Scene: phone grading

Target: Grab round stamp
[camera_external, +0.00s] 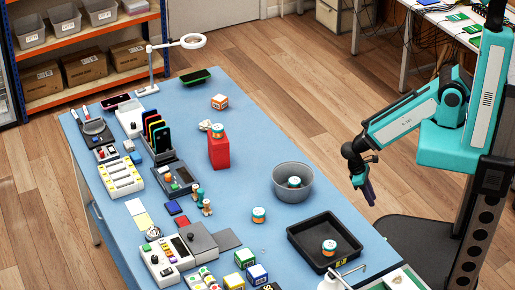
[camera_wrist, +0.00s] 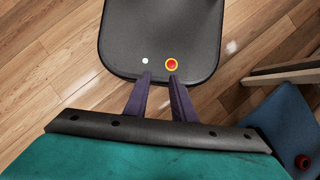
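Two small upright pieces with wooden-looking bodies stand near the middle of the blue table in the external view. One has a teal top (camera_external: 197,191) and the other (camera_external: 207,207) stands just in front of it. They look like hand stamps, but they are too small to tell which is round. My gripper (camera_external: 368,192) hangs off the right side of the table, pointing down and far from them. In the wrist view my gripper (camera_wrist: 160,77) has its two purple fingers apart with nothing between them. No stamp can be made out in the wrist view.
Nearby are a blue pad (camera_external: 173,208), a red pad (camera_external: 181,221) and a grey device (camera_external: 178,181). A red block (camera_external: 219,152), grey bowl (camera_external: 293,196) and black tray (camera_external: 296,237) stand toward my side. Bare blue table (camera_external: 245,185) lies between the stamps and bowl.

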